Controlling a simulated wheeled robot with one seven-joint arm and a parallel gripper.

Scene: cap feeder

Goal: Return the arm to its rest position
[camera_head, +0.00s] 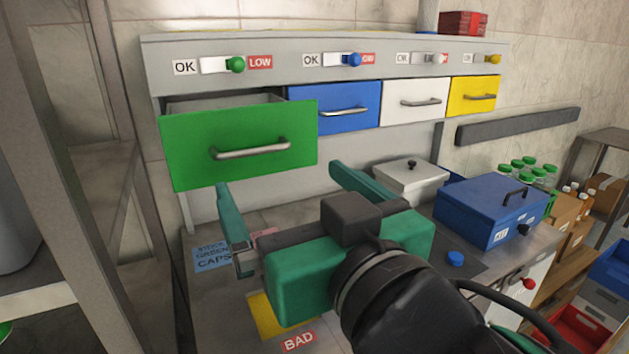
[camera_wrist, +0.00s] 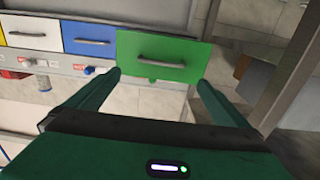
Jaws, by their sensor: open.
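My gripper (camera_head: 285,190) is green with two long fingers spread apart. It is open and empty, held above the grey worktop in front of the cap feeder. The green drawer (camera_head: 240,143) is pulled out from the feeder and stands ahead of the fingers. In the wrist view my gripper (camera_wrist: 158,82) points at the green drawer (camera_wrist: 165,57), whose handle shows between and beyond the fingertips. I cannot tell the exact gap, but no finger is around the handle. My arm comes in from the lower right of the head view.
The blue drawer (camera_head: 335,108), white drawer (camera_head: 414,102) and yellow drawer (camera_head: 473,96) are shut. A blue box (camera_head: 490,210) and a white lidded box (camera_head: 410,182) stand right of my gripper. A metal frame (camera_head: 105,150) rises at left. A blue cap (camera_head: 455,258) lies on the worktop.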

